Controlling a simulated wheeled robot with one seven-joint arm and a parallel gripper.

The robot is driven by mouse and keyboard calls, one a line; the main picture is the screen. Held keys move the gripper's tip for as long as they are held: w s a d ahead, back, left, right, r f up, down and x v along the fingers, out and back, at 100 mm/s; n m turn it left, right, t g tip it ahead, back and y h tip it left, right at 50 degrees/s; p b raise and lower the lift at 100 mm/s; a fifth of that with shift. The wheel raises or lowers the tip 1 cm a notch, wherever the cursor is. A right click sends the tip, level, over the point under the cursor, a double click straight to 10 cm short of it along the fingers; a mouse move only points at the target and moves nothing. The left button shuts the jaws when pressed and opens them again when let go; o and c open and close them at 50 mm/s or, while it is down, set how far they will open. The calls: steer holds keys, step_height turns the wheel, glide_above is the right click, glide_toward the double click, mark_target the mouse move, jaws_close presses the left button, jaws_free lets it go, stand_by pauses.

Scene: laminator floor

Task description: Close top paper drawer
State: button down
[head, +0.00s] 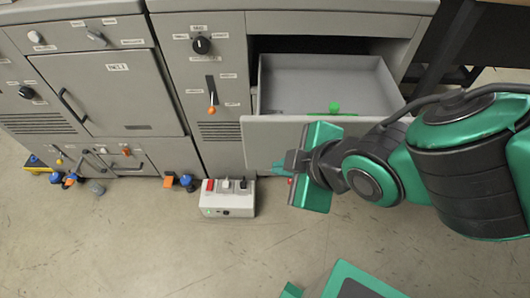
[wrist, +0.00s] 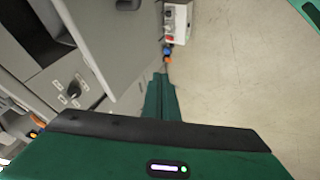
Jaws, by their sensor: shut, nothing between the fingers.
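The top paper drawer (head: 330,85) is pulled open from the grey cabinet in the head view, its tray showing and looking mostly empty. Its grey front panel (head: 262,140) faces me, partly hidden by my arm. My gripper (head: 281,168) is in front of this panel, fingers pointing left and shut with nothing between them. I cannot tell whether it touches the panel. In the wrist view the shut fingers (wrist: 160,88) show beside a large grey panel (wrist: 108,45).
A control box (head: 228,197) with a red switch stands on the floor left of my gripper. Cabinets with a black knob (head: 201,45) and an orange-tipped lever (head: 211,97) stand left of the drawer. Small blue and orange items lie along the cabinet base. The front floor is clear.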

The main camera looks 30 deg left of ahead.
glide_toward(253, 158)
step_height(253, 158, down, 3)
steer(key=a, duration=0.2)
steer(key=shift+w+a, duration=0.15)
steer(key=shift+w, duration=0.35)
stand_by(0.3)
